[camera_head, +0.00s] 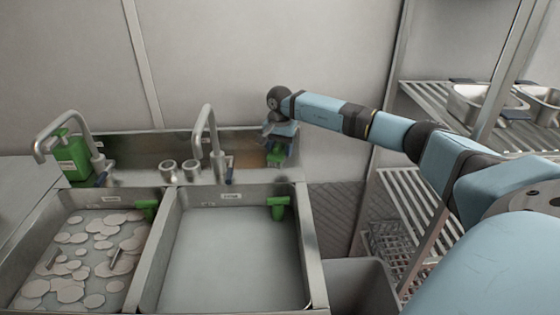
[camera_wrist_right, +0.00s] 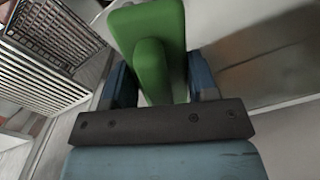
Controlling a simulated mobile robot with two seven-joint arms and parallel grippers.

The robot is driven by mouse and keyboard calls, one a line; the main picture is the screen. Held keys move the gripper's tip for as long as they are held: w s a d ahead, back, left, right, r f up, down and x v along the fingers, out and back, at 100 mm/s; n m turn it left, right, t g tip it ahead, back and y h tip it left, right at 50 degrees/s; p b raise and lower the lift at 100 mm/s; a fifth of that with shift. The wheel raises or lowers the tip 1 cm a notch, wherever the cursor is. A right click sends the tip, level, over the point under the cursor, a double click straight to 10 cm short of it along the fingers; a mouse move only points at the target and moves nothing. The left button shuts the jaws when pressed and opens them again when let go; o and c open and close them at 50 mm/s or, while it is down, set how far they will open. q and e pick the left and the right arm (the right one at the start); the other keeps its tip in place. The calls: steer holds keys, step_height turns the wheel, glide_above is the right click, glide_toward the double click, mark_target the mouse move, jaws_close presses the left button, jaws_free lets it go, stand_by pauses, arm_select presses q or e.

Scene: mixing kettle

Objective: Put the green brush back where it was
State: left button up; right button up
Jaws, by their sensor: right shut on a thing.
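My right gripper (camera_head: 280,146) is shut on the green brush (camera_head: 275,159) at the back of the right sink, near the steel backsplash. In the right wrist view the green brush (camera_wrist_right: 152,45) stands between the two blue fingers of my right gripper (camera_wrist_right: 163,78). Only its green part shows there; I cannot tell whether it touches the ledge. My left gripper is not in view.
The right sink (camera_head: 235,260) holds a green handle-like piece (camera_head: 278,206) at its back wall. The left sink (camera_head: 100,275) holds several pale discs and another green piece (camera_head: 147,209). A green bottle (camera_head: 72,157) and taps (camera_head: 208,135) stand behind. Shelves (camera_head: 425,103) are at right.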

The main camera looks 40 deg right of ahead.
steer(key=shift+f, duration=2.55)
steer(key=shift+f, duration=0.2)
steer(key=o, duration=0.8)
steer(key=shift+r, duration=0.15)
step_height(320, 180, up, 12)
steer(key=shift+r, duration=0.1)
